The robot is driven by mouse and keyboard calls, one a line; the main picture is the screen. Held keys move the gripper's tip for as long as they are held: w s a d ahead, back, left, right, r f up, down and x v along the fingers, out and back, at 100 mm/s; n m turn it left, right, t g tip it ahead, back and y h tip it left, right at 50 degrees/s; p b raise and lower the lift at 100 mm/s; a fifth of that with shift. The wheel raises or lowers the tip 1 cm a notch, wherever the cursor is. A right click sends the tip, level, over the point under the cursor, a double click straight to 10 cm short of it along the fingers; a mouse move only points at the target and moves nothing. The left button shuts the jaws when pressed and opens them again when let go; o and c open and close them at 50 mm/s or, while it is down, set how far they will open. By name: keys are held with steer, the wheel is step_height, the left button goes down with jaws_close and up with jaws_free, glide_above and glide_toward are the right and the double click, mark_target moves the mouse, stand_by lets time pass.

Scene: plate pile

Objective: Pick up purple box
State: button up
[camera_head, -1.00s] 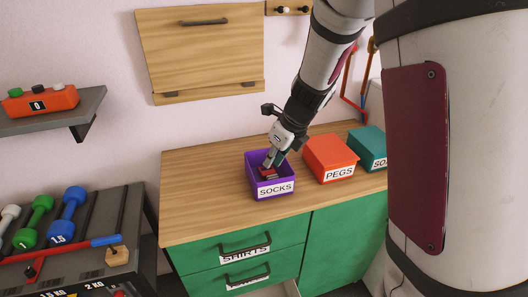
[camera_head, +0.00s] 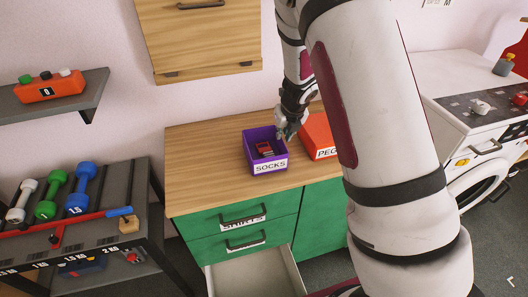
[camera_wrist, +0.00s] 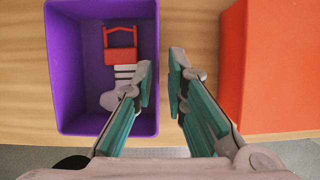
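The purple box (camera_head: 268,162), open at the top and labelled SOCKS, stands on the wooden counter. In the wrist view the purple box (camera_wrist: 66,70) fills the left side. My gripper (camera_head: 286,130) is at its right side in the head view. In the wrist view my gripper (camera_wrist: 163,84) has its fingers apart, with nothing held between them. The left finger overlaps the box's inside and the right finger is over the gap beside it, so the right wall lies between them. I cannot tell how deep the fingertips reach.
A red and grey item (camera_wrist: 122,56) lies inside the purple box. An orange box (camera_head: 318,135) labelled PEGS stands close on the right. The wooden counter (camera_head: 205,150) is bare to the left. An open drawer (camera_head: 255,278) juts out below. A dumbbell rack (camera_head: 120,180) stands at left.

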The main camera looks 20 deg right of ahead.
mark_target(278, 148)
steer(key=shift+s+x, duration=0.2)
steer(key=shift+x, duration=3.15)
steer(key=shift+a+f, duration=0.15)
steer(key=shift+f, duration=0.2)
jaws_close()
steer(key=shift+r, duration=0.1)
